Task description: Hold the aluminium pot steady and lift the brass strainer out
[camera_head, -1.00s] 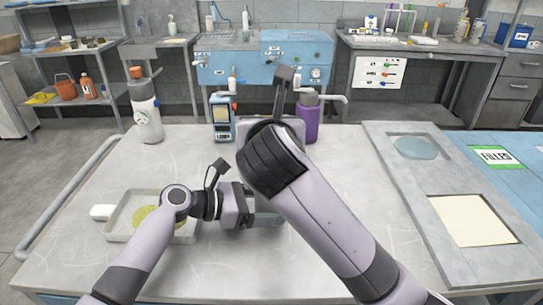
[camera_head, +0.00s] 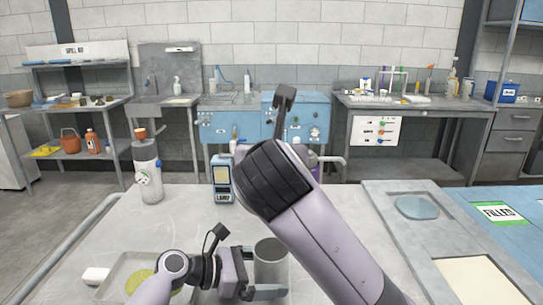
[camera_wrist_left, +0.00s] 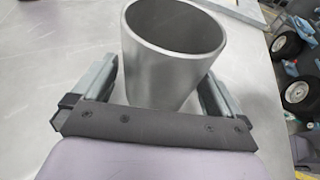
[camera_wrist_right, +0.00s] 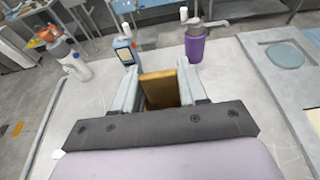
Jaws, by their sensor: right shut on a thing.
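The aluminium pot (camera_head: 270,262) is a plain grey cylinder standing upright on the table. The left wrist view shows the pot (camera_wrist_left: 160,85) with a bare grey inner wall; its bottom is hidden. My left gripper (camera_head: 267,275) has its fingers on either side of the pot, with a slight gap visible on one side. My right gripper (camera_wrist_right: 160,82) is shut on a brass-coloured piece, the brass strainer (camera_wrist_right: 160,90), of which only a part shows. In the head view my right arm hides the right gripper and the strainer.
A shallow tray (camera_head: 108,288) with a yellow disc lies left of the pot. A grey panel (camera_head: 415,240) with two recesses lies right. The table's middle is clear.

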